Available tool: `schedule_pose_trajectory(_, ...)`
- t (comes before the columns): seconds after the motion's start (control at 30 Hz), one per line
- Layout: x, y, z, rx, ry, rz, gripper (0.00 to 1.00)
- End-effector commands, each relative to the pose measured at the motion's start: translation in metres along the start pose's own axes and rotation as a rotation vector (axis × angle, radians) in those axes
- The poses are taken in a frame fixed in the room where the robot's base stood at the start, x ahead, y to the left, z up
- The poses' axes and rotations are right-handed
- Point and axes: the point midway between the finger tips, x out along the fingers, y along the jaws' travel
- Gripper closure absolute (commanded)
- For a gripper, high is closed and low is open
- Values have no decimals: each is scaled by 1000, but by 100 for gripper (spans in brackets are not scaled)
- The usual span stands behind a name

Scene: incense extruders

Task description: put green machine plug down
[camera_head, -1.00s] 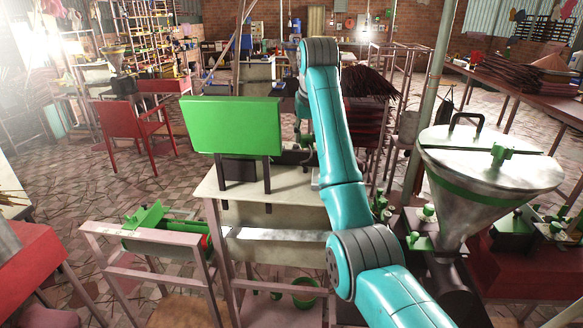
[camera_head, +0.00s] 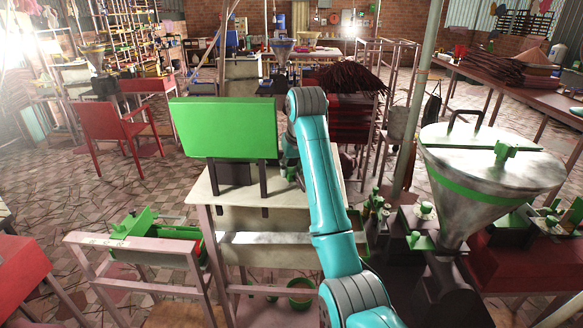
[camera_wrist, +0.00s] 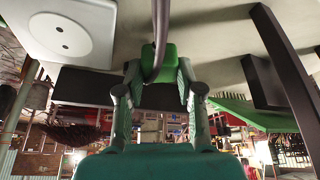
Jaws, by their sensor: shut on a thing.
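The green machine plug (camera_wrist: 161,65) is a small green block with a dark cable running from it toward the top of the wrist view. My gripper (camera_wrist: 160,78) is shut on it, one finger on each side. The wrist view appears upside down, with the pale tabletop (camera_wrist: 218,45) across its upper part. A white socket plate (camera_wrist: 62,36) with two small dark holes lies on that top, to the left of the plug and apart from it. In the head view, my gripper and the plug are mostly hidden behind my arm and the green panel.
A green panel (camera_head: 225,128) stands on dark posts on the pale table (camera_head: 200,190). A metal hopper (camera_head: 470,185) stands at the right beside several green-knobbed machine parts (camera_head: 375,205). A red chair (camera_head: 120,125) stands at the left on patterned floor.

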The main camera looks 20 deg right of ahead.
Motion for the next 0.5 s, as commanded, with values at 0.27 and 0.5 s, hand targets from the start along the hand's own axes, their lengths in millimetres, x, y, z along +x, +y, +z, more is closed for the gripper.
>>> schedule_pose_trajectory(0.27, 1, 0, 0, 0, 1, 0, 100)
schedule_pose_trajectory(0.5, 7, 0, 3, 0, 0, 0, 100)
